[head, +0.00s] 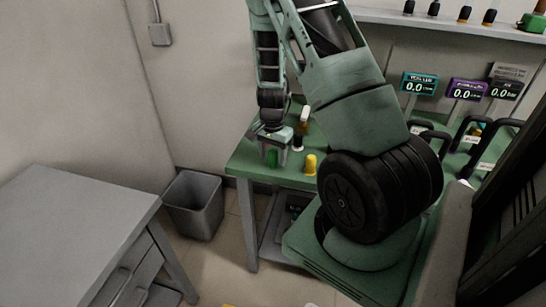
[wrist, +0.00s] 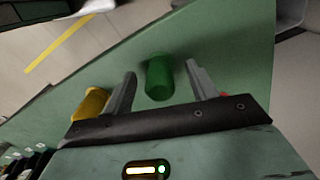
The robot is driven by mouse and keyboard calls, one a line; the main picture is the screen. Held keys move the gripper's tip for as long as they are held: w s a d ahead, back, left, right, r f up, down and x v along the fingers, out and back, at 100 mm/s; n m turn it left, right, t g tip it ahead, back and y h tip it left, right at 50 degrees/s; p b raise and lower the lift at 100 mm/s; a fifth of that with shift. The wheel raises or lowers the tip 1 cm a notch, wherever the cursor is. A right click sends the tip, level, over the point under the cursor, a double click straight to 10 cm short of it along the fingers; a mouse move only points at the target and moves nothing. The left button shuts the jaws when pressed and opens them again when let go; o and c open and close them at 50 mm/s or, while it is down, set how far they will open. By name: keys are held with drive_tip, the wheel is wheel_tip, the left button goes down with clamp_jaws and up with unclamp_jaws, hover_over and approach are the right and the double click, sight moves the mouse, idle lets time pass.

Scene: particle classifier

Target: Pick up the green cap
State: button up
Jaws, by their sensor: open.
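The green cap (head: 272,158) stands on the green table near its left end in the head view. In the wrist view the green cap (wrist: 159,77) shows between the two fingers, apart from both. My gripper (head: 275,148) is over the cap with its fingers pointing down. In the wrist view my gripper (wrist: 160,80) is open and empty, with one finger on each side of the cap. The exact height of the fingertips relative to the cap is hard to tell.
A yellow cap (head: 310,165) stands right of the green one; the yellow cap (wrist: 91,104) is also just outside the left finger in the wrist view. The green table (head: 240,161) ends close by on the left. A grey bin (head: 194,205) and grey desk (head: 70,215) stand further left.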

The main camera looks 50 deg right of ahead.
sight(273, 151)
drive_tip(key=c, duration=1.1)
drive_tip(key=shift+o, duration=0.2)
wheel_tip(273, 151, up, 10)
drive_tip(key=shift+r, duration=0.1)
